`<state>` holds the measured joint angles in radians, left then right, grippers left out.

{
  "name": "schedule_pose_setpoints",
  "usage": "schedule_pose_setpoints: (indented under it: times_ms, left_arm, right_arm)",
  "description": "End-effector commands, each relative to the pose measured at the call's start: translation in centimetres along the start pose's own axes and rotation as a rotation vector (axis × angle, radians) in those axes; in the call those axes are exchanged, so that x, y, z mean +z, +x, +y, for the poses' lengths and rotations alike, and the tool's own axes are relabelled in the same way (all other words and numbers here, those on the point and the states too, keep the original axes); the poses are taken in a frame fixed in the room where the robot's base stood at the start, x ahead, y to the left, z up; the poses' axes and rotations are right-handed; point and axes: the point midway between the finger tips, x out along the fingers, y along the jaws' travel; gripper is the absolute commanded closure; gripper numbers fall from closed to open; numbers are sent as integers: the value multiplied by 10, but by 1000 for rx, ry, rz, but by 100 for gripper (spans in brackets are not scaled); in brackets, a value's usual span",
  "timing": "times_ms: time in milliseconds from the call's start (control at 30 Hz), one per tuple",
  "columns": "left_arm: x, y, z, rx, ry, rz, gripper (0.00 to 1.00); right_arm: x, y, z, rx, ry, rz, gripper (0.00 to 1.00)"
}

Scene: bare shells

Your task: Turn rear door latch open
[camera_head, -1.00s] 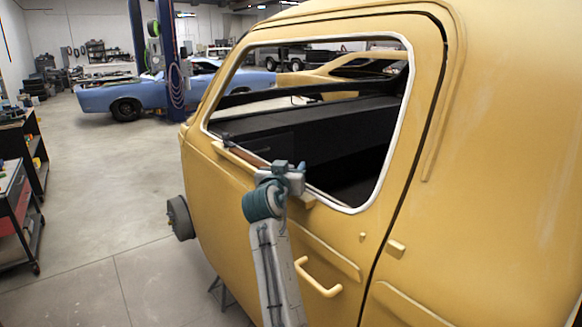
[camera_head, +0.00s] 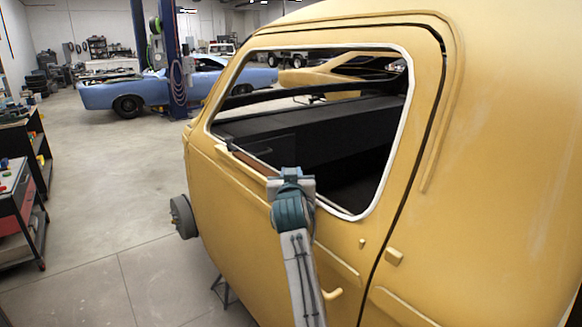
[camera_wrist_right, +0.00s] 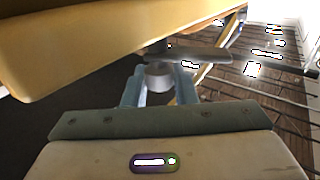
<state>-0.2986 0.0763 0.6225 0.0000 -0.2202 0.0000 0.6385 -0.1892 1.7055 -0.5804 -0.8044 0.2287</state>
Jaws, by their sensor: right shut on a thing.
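The yellow door (camera_head: 235,225) with its open window fills the middle of the head view. My right arm reaches up along it to the window's lower edge; its gripper is hidden there. In the right wrist view my right gripper (camera_wrist_right: 160,88) has its two blue fingers on either side of a short pale grey cylinder (camera_wrist_right: 158,76), shut on it. A flat grey latch lever (camera_wrist_right: 200,55) extends right from just above the cylinder, below a yellow panel (camera_wrist_right: 90,45). How far the latch is turned I cannot tell. My left gripper is not in view.
A yellow pull handle (camera_head: 333,294) on the door is partly covered by my arm. A tool cart (camera_head: 18,215) stands at the left. A blue car (camera_head: 150,92) and a lift post (camera_head: 172,60) are behind.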

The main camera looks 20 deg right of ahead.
Motion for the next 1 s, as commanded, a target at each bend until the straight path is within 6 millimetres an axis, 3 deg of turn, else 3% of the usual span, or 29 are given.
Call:
schedule_pose_setpoints:
  times_ms: [100, 400, 1000]
  left_arm:
    - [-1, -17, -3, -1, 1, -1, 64]
    - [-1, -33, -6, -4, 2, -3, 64]
    - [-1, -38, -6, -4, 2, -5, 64]
  right_arm:
    - [-4, 1, 2, -74, -5, 0, 98]
    - [-1, 1, 1, -223, -3, 5, 98]
    - [1, 0, 0, -284, -1, 8, 98]
